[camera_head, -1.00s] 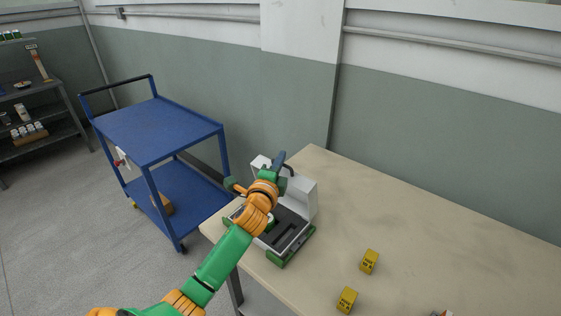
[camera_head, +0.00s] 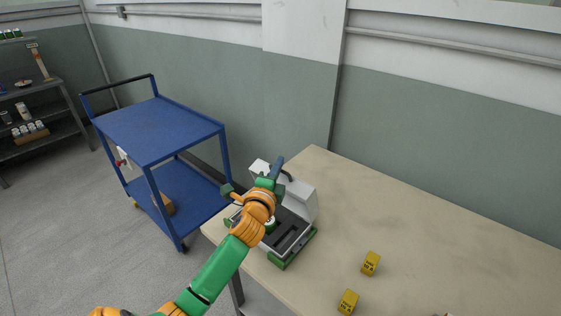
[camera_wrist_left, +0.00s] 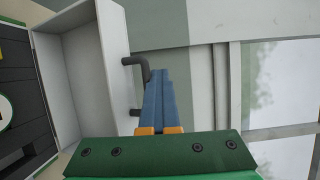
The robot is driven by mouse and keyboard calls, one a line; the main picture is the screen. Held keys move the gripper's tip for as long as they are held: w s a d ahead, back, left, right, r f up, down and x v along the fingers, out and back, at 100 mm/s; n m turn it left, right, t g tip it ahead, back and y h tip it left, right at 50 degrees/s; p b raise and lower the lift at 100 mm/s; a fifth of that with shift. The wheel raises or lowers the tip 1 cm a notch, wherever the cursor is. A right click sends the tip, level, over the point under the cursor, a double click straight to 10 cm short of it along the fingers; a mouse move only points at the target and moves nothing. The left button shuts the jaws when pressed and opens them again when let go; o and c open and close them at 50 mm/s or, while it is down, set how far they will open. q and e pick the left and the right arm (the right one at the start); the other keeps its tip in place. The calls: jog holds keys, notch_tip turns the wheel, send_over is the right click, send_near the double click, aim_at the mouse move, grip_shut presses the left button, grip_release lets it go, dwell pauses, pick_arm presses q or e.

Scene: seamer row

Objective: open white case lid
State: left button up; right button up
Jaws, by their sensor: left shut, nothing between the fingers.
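The white case stands on the table with its lid (camera_head: 302,199) raised, upright at the back of the base. The case's open base (camera_head: 287,238) shows a dark lined inside and green corners. In the left wrist view the lid (camera_wrist_left: 85,75) stands at the left, with its dark handle (camera_wrist_left: 133,65) on its outer side. My left gripper (camera_head: 279,166) is shut and empty at the top of the lid, by the handle. In the wrist view its blue fingers (camera_wrist_left: 160,90) lie together beside the handle; whether they touch it I cannot tell.
Two yellow blocks (camera_head: 370,263) (camera_head: 348,301) sit on the table (camera_head: 430,240) right of the case. A blue cart (camera_head: 160,130) stands left of the table. A wall runs behind it. The table's middle and right are mostly clear.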

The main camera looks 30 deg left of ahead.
pick_arm(q)
jog(key=shift+s+d+f, duration=0.2)
jog(key=shift+s+f, duration=0.3)
jog(key=shift+s, duration=0.1)
jog(key=s, duration=0.1)
jog(key=s+d+p, duration=0.1)
jog(key=s+d, duration=0.1)
jog(key=shift+s+d+f, duration=0.1)
jog(key=shift+s+d, duration=0.15)
jog(key=shift+s, duration=0.1)
jog(key=shift+a+p, duration=0.1)
jog(key=shift+p, duration=0.4)
jog(key=b+v, duration=0.1)
jog(key=v, duration=0.6)
jog(key=shift+b, duration=0.4)
